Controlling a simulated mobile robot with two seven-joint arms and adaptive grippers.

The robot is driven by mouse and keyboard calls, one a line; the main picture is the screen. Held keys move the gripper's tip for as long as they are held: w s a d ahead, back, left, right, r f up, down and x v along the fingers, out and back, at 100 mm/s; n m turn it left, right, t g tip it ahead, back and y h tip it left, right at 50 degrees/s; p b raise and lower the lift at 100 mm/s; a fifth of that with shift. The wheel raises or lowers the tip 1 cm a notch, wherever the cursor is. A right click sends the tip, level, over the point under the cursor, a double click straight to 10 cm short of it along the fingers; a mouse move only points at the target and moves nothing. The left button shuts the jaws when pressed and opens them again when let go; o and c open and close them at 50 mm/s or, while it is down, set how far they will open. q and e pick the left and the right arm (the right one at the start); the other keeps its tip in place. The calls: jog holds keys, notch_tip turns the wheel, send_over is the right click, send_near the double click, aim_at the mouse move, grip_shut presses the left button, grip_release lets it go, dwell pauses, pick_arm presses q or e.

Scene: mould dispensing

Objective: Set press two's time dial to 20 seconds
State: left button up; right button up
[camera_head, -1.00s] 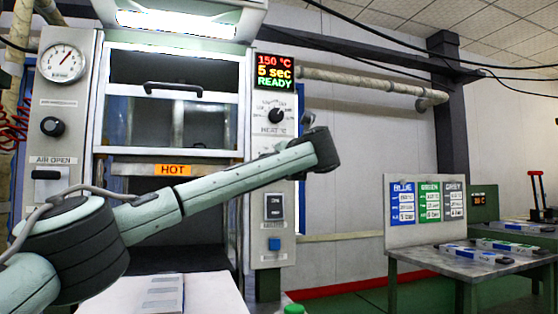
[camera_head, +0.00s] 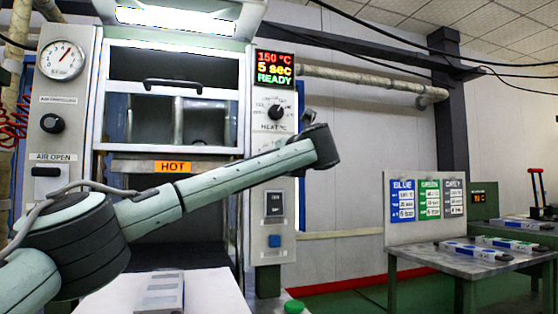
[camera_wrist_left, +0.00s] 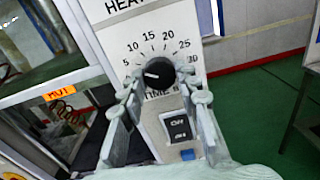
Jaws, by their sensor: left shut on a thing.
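The press's time dial (camera_wrist_left: 160,75) is a black round knob with a white pointer, on a white panel with a scale of 5 to 30. Its pointer is turned left, toward the 5 end. My left gripper (camera_wrist_left: 162,83) is shut on the dial, one finger on each side. In the head view my left arm crosses in front of the panel and hides this dial. The display (camera_head: 275,69) above reads 150 °C, 5 sec, READY.
The heat dial (camera_head: 276,112) sits just above my wrist. A black rocker switch (camera_head: 274,204) and a blue button (camera_head: 274,241) are lower on the panel. A table (camera_head: 450,262) with several moulds and a settings board (camera_head: 428,205) stand at right.

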notch_tip(320, 180, up, 4)
jog(key=a+t+y, duration=0.1)
jog(key=a+t, duration=0.1)
pick_arm(q)
jog(key=shift+m+g+p, duration=0.3)
jog(key=shift+m+p, duration=0.45)
jog(key=shift+m, duration=7.85)
pick_arm(e)
jog(key=s+d+f+g+h, duration=0.2)
jog(key=d+f+g, duration=0.3)
jog(key=f, duration=0.4)
jog(key=shift+s+d+f+h, duration=0.35)
jog(key=shift+d+h, duration=0.25)
jog(key=shift+d, duration=0.1)
pick_arm(q)
jog(key=o, duration=1.2)
jog(key=shift+c, duration=0.2)
